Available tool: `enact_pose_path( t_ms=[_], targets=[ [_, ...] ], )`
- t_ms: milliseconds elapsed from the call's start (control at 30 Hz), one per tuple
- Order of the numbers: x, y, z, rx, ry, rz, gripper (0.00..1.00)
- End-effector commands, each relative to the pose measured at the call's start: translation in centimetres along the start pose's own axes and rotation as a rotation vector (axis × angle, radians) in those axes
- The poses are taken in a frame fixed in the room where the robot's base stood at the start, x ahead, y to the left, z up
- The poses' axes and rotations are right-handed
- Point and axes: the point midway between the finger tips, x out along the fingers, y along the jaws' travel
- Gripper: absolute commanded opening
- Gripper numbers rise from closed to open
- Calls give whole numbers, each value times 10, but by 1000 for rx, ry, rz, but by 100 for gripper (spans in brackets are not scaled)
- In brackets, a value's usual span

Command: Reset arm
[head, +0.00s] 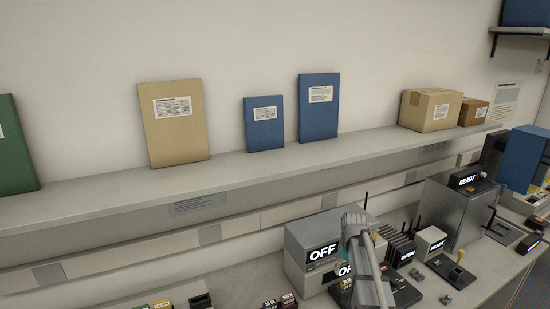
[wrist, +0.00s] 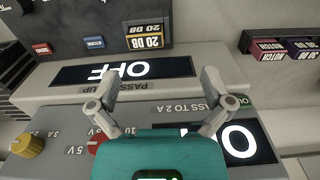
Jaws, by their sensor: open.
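My arm (head: 368,262) rises from the bottom of the head view in front of a grey bench unit (head: 304,243) with OFF displays. My gripper (wrist: 161,86) shows in the wrist view with its two fingers spread wide apart and nothing between the tips. The fingers stand over the grey unit, which shows upside down with a lit OFF display (wrist: 122,70) and PASS labels. I cannot tell the gap between fingertips and unit. In the head view I cannot make out the fingers clearly.
Beside the unit stand black upright slots (head: 400,246) and a grey READY box (head: 456,207). The shelf (head: 235,172) above holds folders and cardboard boxes (head: 430,110). A blue block (head: 522,160) is at far right.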

Motion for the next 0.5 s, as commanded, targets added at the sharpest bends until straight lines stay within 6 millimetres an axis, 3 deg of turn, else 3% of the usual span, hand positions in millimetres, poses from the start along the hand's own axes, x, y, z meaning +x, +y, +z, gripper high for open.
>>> enact_pose_path(
  t_ms=[300, 500],
  targets=[
    [0, -89, 62, 159, -1, 0, 100],
    [0, -138, 101, 275, -1, 0, 100]
  ],
)
